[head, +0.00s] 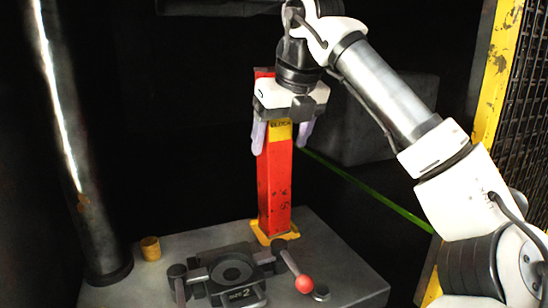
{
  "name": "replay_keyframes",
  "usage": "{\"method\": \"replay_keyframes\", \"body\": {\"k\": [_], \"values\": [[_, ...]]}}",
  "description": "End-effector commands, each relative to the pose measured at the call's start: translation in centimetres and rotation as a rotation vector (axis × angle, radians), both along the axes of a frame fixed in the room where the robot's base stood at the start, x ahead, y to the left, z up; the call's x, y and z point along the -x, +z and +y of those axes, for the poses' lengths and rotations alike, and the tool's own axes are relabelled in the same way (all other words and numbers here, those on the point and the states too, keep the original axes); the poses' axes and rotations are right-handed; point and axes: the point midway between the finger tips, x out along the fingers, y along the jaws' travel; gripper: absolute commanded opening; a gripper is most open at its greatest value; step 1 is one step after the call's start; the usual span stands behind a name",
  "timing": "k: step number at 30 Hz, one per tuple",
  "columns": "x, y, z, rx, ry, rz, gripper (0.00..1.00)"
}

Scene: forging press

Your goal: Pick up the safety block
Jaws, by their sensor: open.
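The safety block (275,186) is a tall red post with a yellow label near its top. It stands upright in a yellow base (270,232) on the grey table. My gripper (282,145) points down at the top of the block. Its two pale fingers are open, one on each side of the upper block in the picture. I cannot tell whether the fingers touch it or are in front of it. The gripper body hides part of the block's top end.
A dark fixture (233,272) with clamps and a red-knobbed lever (304,284) sits at the front of the grey table (352,283). A small brass cup (150,248) stands at the left. A thick steel column (80,150) rises at far left. A yellow mesh guard (492,80) stands at right.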

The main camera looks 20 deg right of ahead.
Motion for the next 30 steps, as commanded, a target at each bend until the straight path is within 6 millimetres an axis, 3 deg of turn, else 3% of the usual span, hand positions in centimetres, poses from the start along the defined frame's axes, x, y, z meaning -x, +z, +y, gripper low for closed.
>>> {"method": "replay_keyframes", "body": {"k": [5, 21, 30], "values": [[0.0, 0.0, 0.0, 0.0, 0.0, 0.0, 0.7], [0.01, 0.02, 0.0, 0.0, 0.0, 0.0, 0.0], [0.0, 0.2, 0.04, 0.0, 0.0, -0.004, 0.0]]}}
